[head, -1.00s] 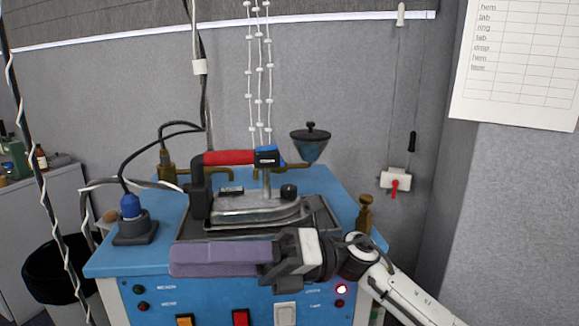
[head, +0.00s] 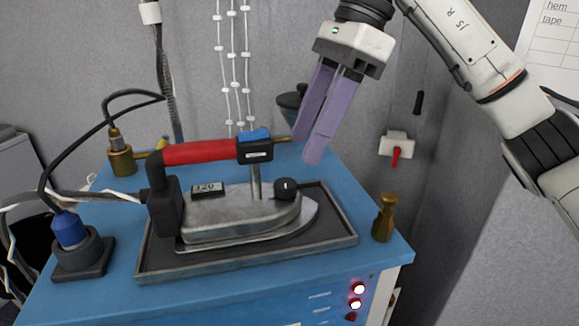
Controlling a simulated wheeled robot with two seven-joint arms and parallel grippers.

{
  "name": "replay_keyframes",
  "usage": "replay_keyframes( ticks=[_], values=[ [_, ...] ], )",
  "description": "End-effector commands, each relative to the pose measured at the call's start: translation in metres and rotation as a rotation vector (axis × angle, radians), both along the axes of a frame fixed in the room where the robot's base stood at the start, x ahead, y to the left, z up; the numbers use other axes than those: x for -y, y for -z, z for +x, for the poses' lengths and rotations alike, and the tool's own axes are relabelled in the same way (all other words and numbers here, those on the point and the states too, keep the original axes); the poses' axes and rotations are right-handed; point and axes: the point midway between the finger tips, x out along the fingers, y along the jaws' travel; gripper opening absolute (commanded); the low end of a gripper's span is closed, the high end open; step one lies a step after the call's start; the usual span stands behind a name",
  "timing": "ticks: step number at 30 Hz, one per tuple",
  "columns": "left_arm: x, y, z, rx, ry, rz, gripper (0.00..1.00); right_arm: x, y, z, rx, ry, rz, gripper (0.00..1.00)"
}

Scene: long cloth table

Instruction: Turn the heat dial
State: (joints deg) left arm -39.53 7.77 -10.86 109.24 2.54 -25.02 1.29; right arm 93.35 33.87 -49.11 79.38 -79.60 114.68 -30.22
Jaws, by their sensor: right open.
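A metal iron (head: 240,219) with a red handle (head: 198,152) rests on a dark tray (head: 341,238) on the blue cabinet top. The heat dial (head: 286,189), a round black knob with a small white mark, sits on the iron's right end. A small display (head: 207,189) on the iron seems to read 120. My right gripper (head: 307,148) is above the dial and slightly to its right, its two purple fingers pointing down, open and empty. It appears apart from the dial. My left gripper is out of view.
A brass post (head: 384,217) stands on the right of the blue cabinet (head: 340,273). A blue plug (head: 69,230) with cables is at the left, and a brass fitting (head: 120,155) behind it. A dark funnel-like vessel (head: 290,99) is partly hidden behind my gripper.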

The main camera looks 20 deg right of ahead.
Motion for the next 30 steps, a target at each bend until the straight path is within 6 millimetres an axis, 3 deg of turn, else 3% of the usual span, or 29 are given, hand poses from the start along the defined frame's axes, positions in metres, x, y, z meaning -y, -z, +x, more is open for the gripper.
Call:
replay_keyframes(
  ticks=[2,9,22,23,30],
  values=[
    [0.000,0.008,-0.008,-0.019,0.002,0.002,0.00,-0.007,0.017,-0.001,-0.004,-0.004,0.000,0.46],
    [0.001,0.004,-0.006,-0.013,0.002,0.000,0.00,-0.021,0.050,0.001,-0.002,-0.001,0.001,0.46],
    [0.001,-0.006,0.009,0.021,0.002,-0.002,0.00,-0.026,0.062,0.001,0.000,-0.001,0.003,0.46],
    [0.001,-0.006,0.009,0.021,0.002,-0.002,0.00,-0.026,0.062,0.001,0.000,-0.001,0.003,0.44],
    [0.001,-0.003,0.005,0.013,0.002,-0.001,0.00,-0.026,0.061,0.001,0.000,-0.001,0.003,0.04]
  ],
)
